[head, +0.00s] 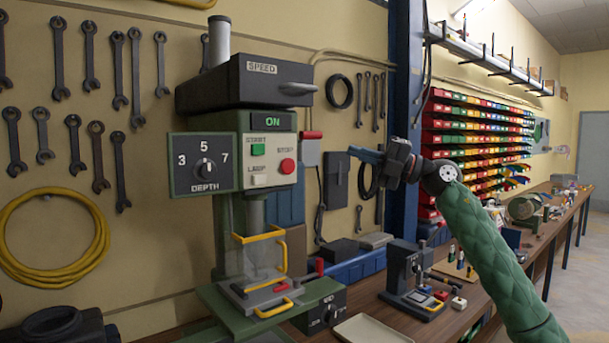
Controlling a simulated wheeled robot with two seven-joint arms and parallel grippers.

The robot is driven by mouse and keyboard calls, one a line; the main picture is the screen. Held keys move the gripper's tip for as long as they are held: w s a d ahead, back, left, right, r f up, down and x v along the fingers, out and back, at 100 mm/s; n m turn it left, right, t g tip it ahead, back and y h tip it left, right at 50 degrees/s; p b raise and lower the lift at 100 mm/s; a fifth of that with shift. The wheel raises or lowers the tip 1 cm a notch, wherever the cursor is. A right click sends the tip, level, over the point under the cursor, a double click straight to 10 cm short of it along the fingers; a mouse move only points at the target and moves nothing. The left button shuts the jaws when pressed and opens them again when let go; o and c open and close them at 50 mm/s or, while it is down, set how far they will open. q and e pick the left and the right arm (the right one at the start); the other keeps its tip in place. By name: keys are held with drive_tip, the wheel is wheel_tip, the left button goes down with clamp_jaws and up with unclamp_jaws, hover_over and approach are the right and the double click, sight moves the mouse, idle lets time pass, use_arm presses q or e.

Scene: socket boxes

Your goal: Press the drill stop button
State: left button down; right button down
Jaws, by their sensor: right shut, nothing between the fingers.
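The drill press (260,150) stands at the centre left with a dark head marked SPEED. Its front panel carries a red round stop button (288,166) under the word STOP. A green start button (258,149) and a pale lamp button (259,180) are beside it. A green ON sign (266,117) is above them. My right gripper (352,153) is shut and empty, right of the panel, with its fingers pointing left toward the stop button. A clear gap shows between its fingertips and the button. My left gripper is not in view.
A depth dial (206,165) is left of the panel. A small press (412,275) and a pale tray (372,329) stand on the bench. Wrenches and a yellow hose (95,240) hang on the wall.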

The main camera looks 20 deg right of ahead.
sight(287, 166)
drive_tip(key=f+g, duration=0.1)
drive_tip(key=s+a+f+m+g+h, duration=0.1)
drive_tip(key=f, duration=0.1)
drive_tip(key=f+g+h, duration=0.1)
drive_tip(key=f, duration=0.1)
drive_tip(key=shift+s+a+f, duration=0.15)
drive_tip(key=shift+a+f, duration=0.05)
drive_tip(key=shift+a, duration=0.05)
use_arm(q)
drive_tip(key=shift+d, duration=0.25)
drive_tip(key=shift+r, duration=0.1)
use_arm(e)
drive_tip(key=shift+a+r, duration=0.1)
